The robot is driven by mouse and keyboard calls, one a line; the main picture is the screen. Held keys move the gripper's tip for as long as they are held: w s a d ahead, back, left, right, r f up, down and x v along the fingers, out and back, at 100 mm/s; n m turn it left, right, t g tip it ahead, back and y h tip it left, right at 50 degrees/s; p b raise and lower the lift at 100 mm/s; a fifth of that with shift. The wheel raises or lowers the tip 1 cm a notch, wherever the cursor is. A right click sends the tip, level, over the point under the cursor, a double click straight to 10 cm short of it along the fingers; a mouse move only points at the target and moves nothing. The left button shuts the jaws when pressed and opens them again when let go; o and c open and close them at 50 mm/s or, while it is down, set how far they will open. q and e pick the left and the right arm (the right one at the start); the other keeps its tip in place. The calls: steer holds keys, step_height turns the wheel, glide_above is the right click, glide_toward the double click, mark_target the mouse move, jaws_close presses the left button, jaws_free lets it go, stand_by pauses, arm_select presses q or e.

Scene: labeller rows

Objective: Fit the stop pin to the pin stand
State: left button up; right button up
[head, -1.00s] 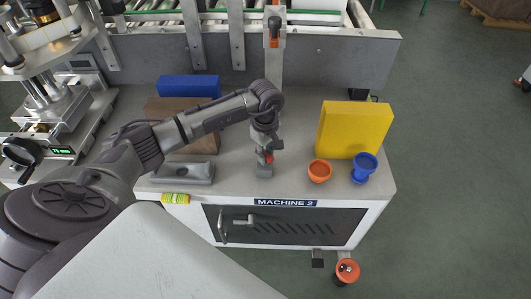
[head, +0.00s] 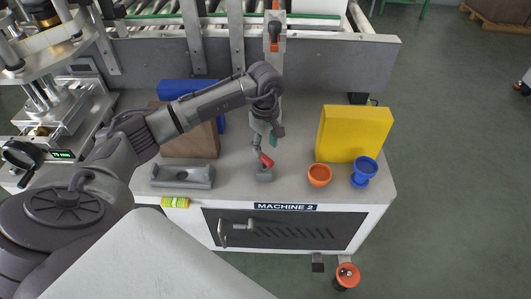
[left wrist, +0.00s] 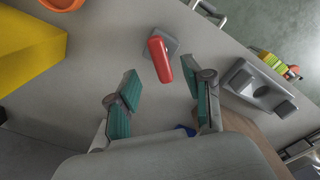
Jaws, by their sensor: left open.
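The red stop pin (head: 267,160) is at the small grey pin stand (head: 264,175) near the front of the machine top. It looks tilted in the head view; I cannot tell whether its lower end sits in the stand. In the left wrist view the pin (left wrist: 160,59) overlaps the stand (left wrist: 173,45), which is partly hidden behind it. My left gripper (head: 267,141) is open just above and behind the pin. In the left wrist view its teal fingers (left wrist: 160,72) are spread to either side, apart from the pin. My right gripper is not in view.
An orange cup (head: 319,175), a blue cup (head: 364,172) and a yellow block (head: 354,134) stand to the right. A grey cradle (head: 183,176) lies left, beside the front edge. Brown (head: 192,142) and blue (head: 186,87) blocks are behind my arm.

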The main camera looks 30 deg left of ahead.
arm_select(q)
steer(key=shift+r, duration=1.1)
